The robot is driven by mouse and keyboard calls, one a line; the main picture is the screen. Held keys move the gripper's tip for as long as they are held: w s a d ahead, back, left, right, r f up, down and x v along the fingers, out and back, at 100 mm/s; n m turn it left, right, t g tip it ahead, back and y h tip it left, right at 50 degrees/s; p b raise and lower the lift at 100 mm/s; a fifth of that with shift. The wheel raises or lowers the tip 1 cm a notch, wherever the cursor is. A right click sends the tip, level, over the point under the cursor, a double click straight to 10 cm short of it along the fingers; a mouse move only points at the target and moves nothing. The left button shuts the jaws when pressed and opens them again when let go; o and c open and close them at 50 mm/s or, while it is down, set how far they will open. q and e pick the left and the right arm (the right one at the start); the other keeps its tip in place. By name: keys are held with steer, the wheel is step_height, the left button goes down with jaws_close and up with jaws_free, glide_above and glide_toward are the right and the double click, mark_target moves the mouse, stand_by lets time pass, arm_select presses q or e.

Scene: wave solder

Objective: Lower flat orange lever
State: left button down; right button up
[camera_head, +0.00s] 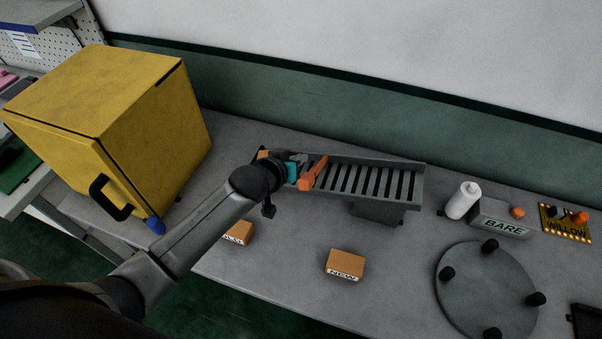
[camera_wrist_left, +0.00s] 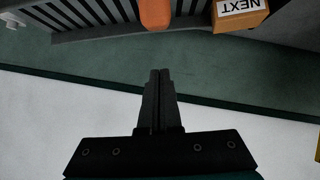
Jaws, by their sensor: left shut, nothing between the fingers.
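The orange lever (camera_head: 313,174) lies slanted across the left part of a grey slatted rack (camera_head: 421,187) in the head view. Its rounded end also shows at the top of the left wrist view (camera_wrist_left: 155,13). Whether it is raised or flat is hard to tell. My left gripper (camera_head: 301,160) is at the rack's left end, just left of the lever. Its fingers (camera_wrist_left: 159,75) are shut together and empty, with a visible gap to the lever in the wrist view. Contact cannot be told from the head view. My right gripper is not in view.
A box marked NEXT (camera_wrist_left: 238,16) sits by the rack's end. A yellow cabinet (camera_head: 100,90) stands left. A box marked NEW (camera_head: 345,264) and another box (camera_head: 238,233) lie in front. A white bottle (camera_head: 463,200) and round plate (camera_head: 485,290) are right.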

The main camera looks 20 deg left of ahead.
arm_select(q)
steer(key=shift+s+d+f, duration=0.15)
steer(key=shift+s+f, duration=0.05)
steer(key=shift+f, duration=0.45)
steer(key=shift+s+d+f, duration=0.15)
steer(key=shift+s+f, duration=0.05)
steer(key=shift+f, duration=0.4)
steer(key=shift+s+d+f, duration=0.15)
steer(key=shift+s+f, duration=0.05)
steer(key=shift+f, duration=0.45)
